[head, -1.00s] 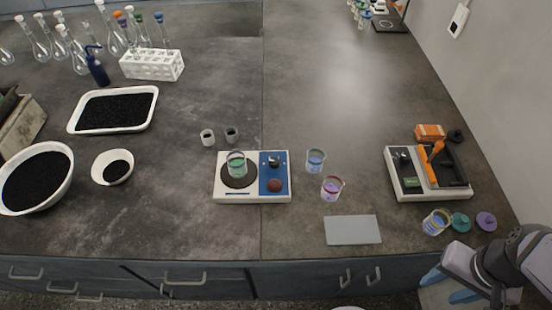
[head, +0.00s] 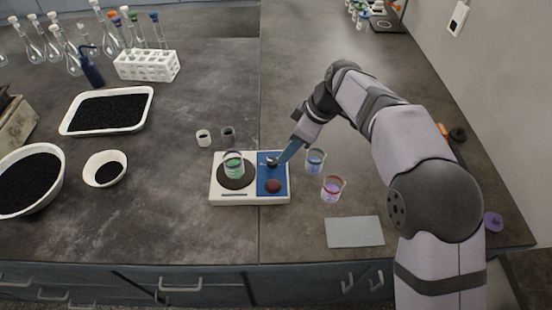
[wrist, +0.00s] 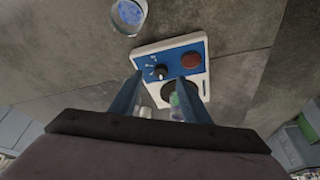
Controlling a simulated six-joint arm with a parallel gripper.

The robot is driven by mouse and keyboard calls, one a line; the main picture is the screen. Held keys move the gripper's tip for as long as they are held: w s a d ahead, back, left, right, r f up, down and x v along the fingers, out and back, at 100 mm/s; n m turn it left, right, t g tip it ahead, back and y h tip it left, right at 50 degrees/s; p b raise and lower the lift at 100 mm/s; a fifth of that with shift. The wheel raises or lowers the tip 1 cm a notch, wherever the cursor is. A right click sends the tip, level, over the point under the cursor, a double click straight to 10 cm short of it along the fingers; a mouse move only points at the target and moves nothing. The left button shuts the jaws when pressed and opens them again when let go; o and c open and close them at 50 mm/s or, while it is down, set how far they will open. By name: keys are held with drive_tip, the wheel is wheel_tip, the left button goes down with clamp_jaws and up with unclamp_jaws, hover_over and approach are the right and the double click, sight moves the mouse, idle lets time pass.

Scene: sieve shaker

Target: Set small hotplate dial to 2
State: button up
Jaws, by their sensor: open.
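The small hotplate (head: 222,198) is a white unit with a dark round plate on its left and a blue panel on its right. A black dial (head: 271,161) sits at the back of the blue panel, and a red-brown round knob (head: 273,186) sits at the front. A beaker of green liquid (head: 234,165) stands on the plate. My gripper (head: 278,161) is at the dial, its blue fingers reaching it from the right. In the wrist view the fingers (wrist: 161,97) are apart, with the dial (wrist: 160,72) between and beyond them. I cannot tell its setting.
Beakers of blue (head: 315,161) and purple liquid (head: 332,188) stand close right of the hotplate. Two small cups (head: 228,134) stand behind it. A grey flat pad (head: 354,231) lies at the front. My arm hides much of the right bench.

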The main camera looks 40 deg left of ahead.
sight(273, 161)
drive_tip(key=shift+s+a+r+p+x, duration=0.15)
drive_tip(key=shift+p+x, duration=0.15)
drive_tip(key=shift+x, duration=1)
drive_tip(key=shift+s+a+p+x, duration=0.2)
drive_tip(key=shift+p+x, duration=0.1)
drive_tip(key=shift+x, duration=1.05)
drive_tip(key=shift+s+a+r+p+x, duration=0.15)
drive_tip(key=shift+p+x, duration=0.15)
drive_tip(key=shift+x, duration=1)
drive_tip(key=shift+w+n, duration=0.1)
drive_tip(key=shift+n, duration=0.2)
drive_tip(key=shift+c, duration=0.3)
drive_tip(key=c, duration=1)
